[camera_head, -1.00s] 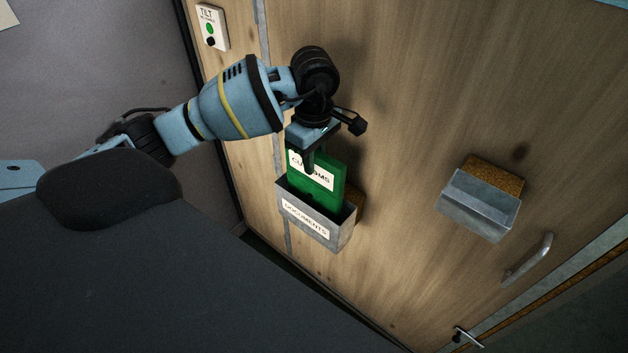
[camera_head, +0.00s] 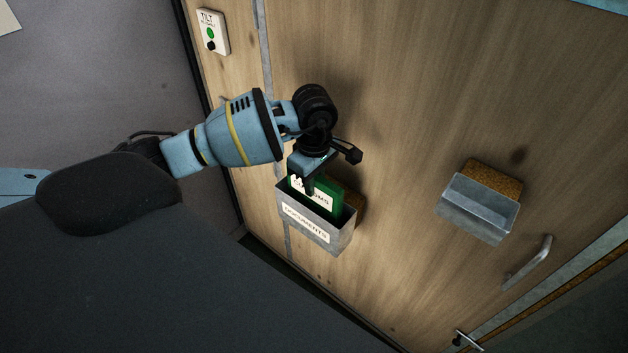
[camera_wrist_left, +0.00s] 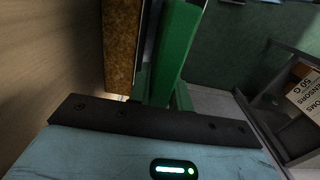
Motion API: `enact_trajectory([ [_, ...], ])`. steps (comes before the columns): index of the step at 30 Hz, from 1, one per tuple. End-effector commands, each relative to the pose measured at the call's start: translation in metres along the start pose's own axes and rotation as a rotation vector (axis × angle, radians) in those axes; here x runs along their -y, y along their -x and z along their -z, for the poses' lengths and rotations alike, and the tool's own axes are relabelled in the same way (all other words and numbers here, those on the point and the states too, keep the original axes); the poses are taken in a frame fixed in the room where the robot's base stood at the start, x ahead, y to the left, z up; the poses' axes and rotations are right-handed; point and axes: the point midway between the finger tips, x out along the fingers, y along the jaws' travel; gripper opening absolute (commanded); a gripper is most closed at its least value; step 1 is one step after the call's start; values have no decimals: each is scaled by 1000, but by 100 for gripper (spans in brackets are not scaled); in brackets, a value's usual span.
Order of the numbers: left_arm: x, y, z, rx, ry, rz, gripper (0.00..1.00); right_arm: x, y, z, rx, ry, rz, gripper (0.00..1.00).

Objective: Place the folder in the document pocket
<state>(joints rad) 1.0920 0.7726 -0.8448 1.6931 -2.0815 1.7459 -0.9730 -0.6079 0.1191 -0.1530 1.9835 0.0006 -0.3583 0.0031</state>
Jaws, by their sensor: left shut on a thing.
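The green folder (camera_head: 326,199) with a white customs label stands partly inside the document pocket (camera_head: 310,228), a grey metal box labelled DOCUMENTS on the wooden wall. Its lower part is hidden by the pocket's front. My left gripper (camera_head: 309,184) is just above the pocket's opening and shut on the folder's upper edge. In the left wrist view the green folder (camera_wrist_left: 178,50) runs away from the gripper, with the pocket at its sides hard to make out. My right gripper is not in view.
A second, empty-looking metal box (camera_head: 477,208) is on the wall to the right, with a handle (camera_head: 528,262) below it. A tilt indicator plate (camera_head: 212,31) is at upper left. The wall between the two boxes is clear.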

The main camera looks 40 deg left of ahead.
Motion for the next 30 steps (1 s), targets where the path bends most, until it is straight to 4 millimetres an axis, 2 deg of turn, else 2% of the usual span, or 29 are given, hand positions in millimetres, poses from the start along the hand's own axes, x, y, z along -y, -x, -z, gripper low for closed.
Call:
enact_trajectory([
  [3, 0, -4, 0, 0, 0, 0, 0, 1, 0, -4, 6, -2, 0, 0],
  [4, 0, -4, 0, 0, 0, 1, 22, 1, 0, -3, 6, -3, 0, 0],
  [9, 0, -3, 0, 0, 1, 0, 42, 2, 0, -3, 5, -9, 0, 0],
  [17, 0, -2, 0, 0, 1, 0, 42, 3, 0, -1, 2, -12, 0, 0],
  [20, 0, 4, 0, 0, 0, -3, 42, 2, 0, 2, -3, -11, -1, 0],
  [23, -1, 15, 1, -1, 1, -5, 42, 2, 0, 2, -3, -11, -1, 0],
  [30, -1, 62, 0, -1, 0, -5, 42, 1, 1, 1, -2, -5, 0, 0],
])
